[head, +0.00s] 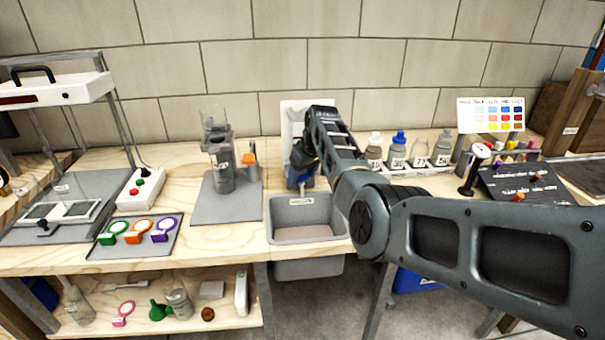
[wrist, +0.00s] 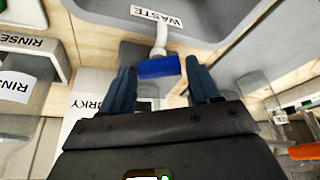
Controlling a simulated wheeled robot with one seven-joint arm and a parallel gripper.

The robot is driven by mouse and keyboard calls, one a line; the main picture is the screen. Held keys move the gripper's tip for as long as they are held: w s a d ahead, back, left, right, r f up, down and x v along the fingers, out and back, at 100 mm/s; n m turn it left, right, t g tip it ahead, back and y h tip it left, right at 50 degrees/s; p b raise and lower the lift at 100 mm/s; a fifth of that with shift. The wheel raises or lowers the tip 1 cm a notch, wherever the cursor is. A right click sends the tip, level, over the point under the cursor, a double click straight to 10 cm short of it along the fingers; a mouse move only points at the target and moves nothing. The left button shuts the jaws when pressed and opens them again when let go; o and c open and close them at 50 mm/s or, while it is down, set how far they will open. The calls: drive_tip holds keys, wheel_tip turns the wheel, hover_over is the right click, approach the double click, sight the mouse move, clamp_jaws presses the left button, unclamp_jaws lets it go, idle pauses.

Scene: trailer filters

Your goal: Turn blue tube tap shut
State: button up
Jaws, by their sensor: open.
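The blue tap (wrist: 158,67) is a short blue bar across the end of a white tube (wrist: 161,36), just in front of the basin labelled WASTE in the wrist view. My gripper (wrist: 160,80) is open, with one dark finger on each side of the blue tap. The tap appears between the fingertips; I cannot tell whether either finger touches it. In the head view my gripper (head: 303,160) points down behind the grey basin, in front of a white panel (head: 291,118). My wrist and arm hide much of that panel.
The grey waste basin (head: 307,233) is set into the bench front. A grey stand with a cylinder (head: 222,172) is to its left. Several bottles (head: 397,150) stand to the right, behind my arm. Coloured ring tools (head: 139,232) lie on a tray at left.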

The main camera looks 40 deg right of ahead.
drive_tip(key=shift+c, duration=0.4)
drive_tip(key=c, duration=0.7)
drive_tip(key=shift+m, duration=0.3)
drive_tip(key=shift+a+m+h, duration=0.1)
drive_tip(key=shift+m+h, duration=0.3)
drive_tip(key=shift+m, duration=0.4)
drive_tip(key=shift+m+g+h, duration=0.4)
drive_tip(key=shift+m+h, duration=0.3)
drive_tip(key=shift+m, duration=1.1)
drive_tip(key=o, duration=0.8)
